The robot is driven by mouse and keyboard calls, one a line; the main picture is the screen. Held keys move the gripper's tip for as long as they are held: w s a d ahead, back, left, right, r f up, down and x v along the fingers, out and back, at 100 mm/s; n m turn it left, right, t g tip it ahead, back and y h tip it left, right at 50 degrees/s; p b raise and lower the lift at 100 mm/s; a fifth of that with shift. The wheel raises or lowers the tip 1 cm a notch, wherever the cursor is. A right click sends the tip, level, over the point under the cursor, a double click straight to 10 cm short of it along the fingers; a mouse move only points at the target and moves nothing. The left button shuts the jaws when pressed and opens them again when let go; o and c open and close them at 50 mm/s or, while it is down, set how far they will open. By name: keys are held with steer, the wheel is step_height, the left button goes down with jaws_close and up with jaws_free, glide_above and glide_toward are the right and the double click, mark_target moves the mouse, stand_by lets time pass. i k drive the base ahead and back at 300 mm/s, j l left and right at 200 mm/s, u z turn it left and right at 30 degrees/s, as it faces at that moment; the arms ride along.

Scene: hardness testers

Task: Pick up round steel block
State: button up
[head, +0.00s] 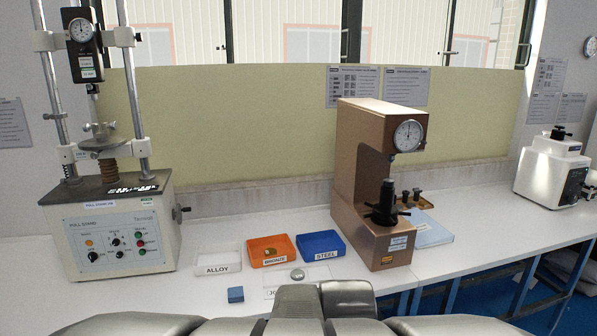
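A small round grey metal block (297,274), which looks like the round steel block, lies on the white bench top. It is in front of the bronze and steel trays, beside a pale label or sheet (272,292) that is partly hidden by my arm. The blue tray marked STEEL (335,254) sits just behind and to the right of the block, and looks empty. Grey metal parts of my own body and arm fill the bottom edge, close in front of the block. I cannot make out any gripper fingertips in this view.
An orange BRONZE tray (285,257) holds a small bronze-coloured piece. A brown hardness tester (350,165) stands right, a pull stand (150,235) far left.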

mark_target(297, 274)
steer(key=k+j+z, duration=0.1)
steer(key=i+z, duration=0.35)
steer(key=i+j+z, duration=0.2)
steer(key=z, duration=0.15)
steer(key=i+j+z, duration=0.2)
steer(key=z, duration=0.15)
steer(key=i, duration=0.05)
